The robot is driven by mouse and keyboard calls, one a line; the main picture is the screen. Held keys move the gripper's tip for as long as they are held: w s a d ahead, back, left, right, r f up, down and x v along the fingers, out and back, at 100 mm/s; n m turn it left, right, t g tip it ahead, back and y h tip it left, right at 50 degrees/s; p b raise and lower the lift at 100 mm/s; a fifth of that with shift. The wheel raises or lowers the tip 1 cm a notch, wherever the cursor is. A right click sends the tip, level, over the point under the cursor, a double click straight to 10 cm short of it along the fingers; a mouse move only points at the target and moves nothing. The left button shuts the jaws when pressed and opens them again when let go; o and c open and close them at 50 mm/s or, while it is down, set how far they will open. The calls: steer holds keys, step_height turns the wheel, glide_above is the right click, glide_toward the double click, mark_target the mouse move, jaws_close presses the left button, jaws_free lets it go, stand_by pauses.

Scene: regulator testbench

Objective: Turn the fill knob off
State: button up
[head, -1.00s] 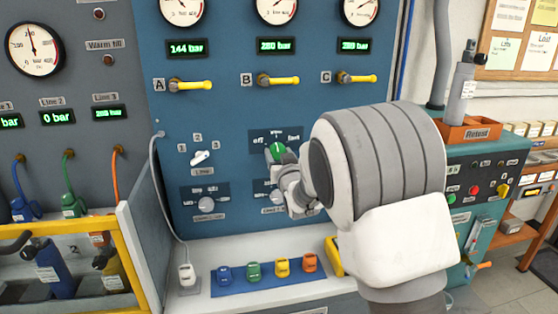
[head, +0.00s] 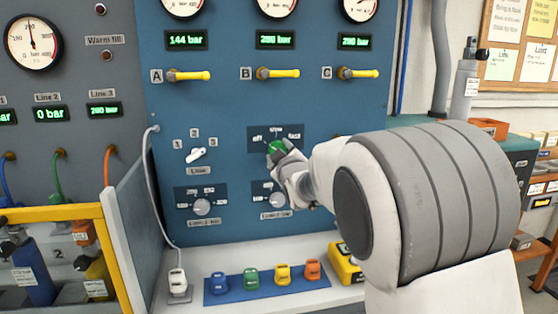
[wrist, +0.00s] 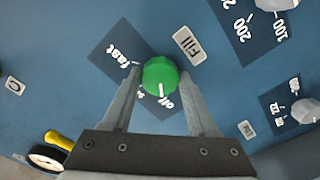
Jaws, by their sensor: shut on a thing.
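The green fill knob (wrist: 160,74) is on the blue panel, beside the "Fill" label (wrist: 188,44) and the marks fast, slow and off. Its white pointer line points roughly toward the "off" mark in the wrist view, close to the slow mark. My gripper (wrist: 161,72) has one finger on each side of the knob and is shut on it. In the head view the knob (head: 276,148) shows just past the tip of my gripper (head: 279,155), which hides its lower right side.
A white line selector (head: 196,155) and grey dials (head: 201,207) sit near the knob. Yellow valve handles A, B and C (head: 277,73) are above. Coloured caps (head: 251,277) stand on a blue mat below, with a yellow box (head: 346,265) beside them.

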steer(key=shift+n+b, duration=0.3)
steer(key=shift+n, duration=0.3)
steer(key=o, duration=1.4)
steer(key=p+v, duration=0.1)
steer(key=v, duration=1.6)
steer(key=shift+s+r, duration=0.15)
steer(key=shift+s, duration=0.1)
steer(key=shift+d, duration=0.15)
